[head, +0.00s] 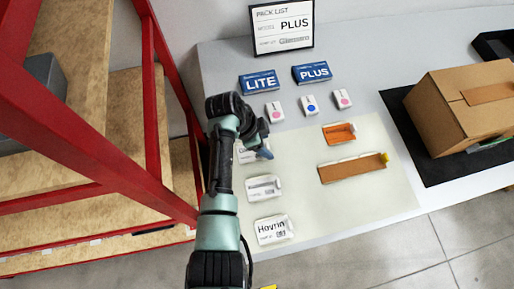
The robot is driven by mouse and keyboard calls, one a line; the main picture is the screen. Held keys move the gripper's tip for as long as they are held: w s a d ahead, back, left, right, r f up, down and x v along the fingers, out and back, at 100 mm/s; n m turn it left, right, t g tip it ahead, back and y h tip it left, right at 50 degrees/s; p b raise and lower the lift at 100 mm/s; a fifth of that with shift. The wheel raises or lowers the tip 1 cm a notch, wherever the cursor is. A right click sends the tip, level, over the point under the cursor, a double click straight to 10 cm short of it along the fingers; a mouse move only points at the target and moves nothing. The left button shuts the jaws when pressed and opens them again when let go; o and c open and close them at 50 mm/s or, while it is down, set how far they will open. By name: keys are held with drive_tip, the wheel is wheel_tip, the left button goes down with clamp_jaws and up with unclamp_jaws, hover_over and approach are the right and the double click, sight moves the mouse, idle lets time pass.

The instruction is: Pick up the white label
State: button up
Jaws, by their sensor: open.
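Three white label-like pieces lie in a column on the pale mat (385,145). The nearest label (272,230) reads "Hovrin" and has a small code on it. A middle label (263,188) has smaller print. The far label (246,156) is partly covered by my arm's end. I cannot tell which one the task means. My gripper (259,140) is open, over or beside the far label. Its fingers are mostly hidden by the wrist, and I cannot tell whether they touch anything.
Small white cards (309,104) with coloured dots and blue LITE (259,82) and PLUS (312,73) boxes lie behind. An orange tray (339,133) and a brown strip-like tray (352,169) lie right. A cardboard box (455,115) stands far right. A red-framed shelf (160,120) stands left.

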drive_tip(key=shift+c, duration=0.3)
clamp_jaws()
